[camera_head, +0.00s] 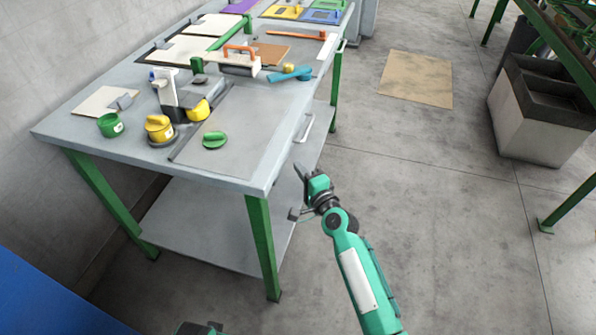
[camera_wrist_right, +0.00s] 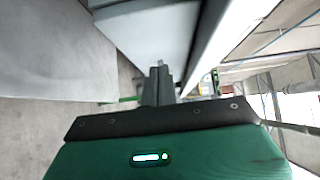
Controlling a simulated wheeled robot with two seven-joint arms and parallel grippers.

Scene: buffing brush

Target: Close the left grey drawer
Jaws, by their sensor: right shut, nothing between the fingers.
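The grey workbench (camera_head: 240,120) stands left of centre on green legs. A pale drawer handle (camera_head: 304,128) shows on its right long side, toward the near corner; I take it as the left grey drawer's handle. How far that drawer stands out is hard to tell. My right gripper (camera_head: 300,171) is shut and empty, just below the handle and beside the bench edge, apart from the handle in the picture. In the right wrist view its fingertips (camera_wrist_right: 160,66) point toward grey panels. A green and dark bit of my left arm (camera_head: 200,328) shows at the bottom edge; its jaws are unclear.
A second handle (camera_head: 341,45) is farther along the bench. A green brush (camera_head: 214,139), yellow pots (camera_head: 158,128), an orange-handled tool (camera_head: 239,60) and boards lie on top. A lower shelf (camera_head: 215,228) is below.

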